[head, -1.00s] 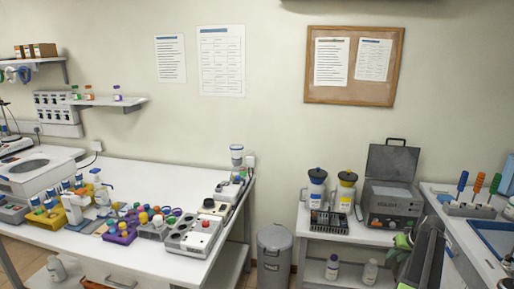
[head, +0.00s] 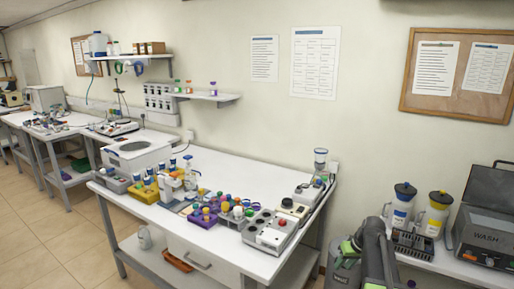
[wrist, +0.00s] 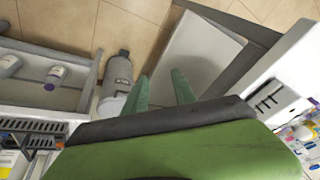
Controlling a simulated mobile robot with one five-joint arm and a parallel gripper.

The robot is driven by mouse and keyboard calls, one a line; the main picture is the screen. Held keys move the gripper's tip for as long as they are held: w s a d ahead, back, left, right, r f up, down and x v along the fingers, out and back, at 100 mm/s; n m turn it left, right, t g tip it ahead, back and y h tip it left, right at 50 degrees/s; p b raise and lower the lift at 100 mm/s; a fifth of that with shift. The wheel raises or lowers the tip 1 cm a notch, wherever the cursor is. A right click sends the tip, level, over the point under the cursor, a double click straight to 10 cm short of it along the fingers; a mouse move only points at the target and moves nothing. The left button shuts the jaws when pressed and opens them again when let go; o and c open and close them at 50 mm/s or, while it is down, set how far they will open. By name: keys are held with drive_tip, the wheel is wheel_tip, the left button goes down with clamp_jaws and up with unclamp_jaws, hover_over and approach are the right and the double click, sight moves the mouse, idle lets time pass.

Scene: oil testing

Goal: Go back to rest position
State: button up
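My gripper (wrist: 162,88) shows in the wrist view with its two green fingers apart and nothing between them. It points down over the floor between two benches. In the head view my grey and green arm is at the bottom right, in front of the grey bin (head: 343,277) and beside the wash bench. The bin is partly hidden by the arm.
The long white table (head: 240,170) carries racks, bottles and a device with a red button (head: 272,237). The wash bench at right holds a grey WASH box (head: 487,232) and two lidded jugs. Tiled floor (head: 60,235) is open at left.

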drive_tip(key=s+a+n+g, duration=0.1)
drive_tip(key=s+a, duration=0.1)
drive_tip(key=a, duration=0.8)
drive_tip(key=s+a+n+g, duration=0.1)
drive_tip(key=s+a, duration=0.2)
drive_tip(key=a, duration=0.7)
drive_tip(key=s+a+f+m+g+h, duration=0.1)
drive_tip(key=s+a+m, duration=0.1)
drive_tip(key=s, duration=0.8)
drive_tip(key=shift+a+g+h, duration=0.3)
drive_tip(key=shift+a+h, duration=0.1)
drive_tip(key=shift+a, duration=0.3)
drive_tip(key=shift+s+d+f, duration=0.1)
drive_tip(key=shift+s+d, duration=0.05)
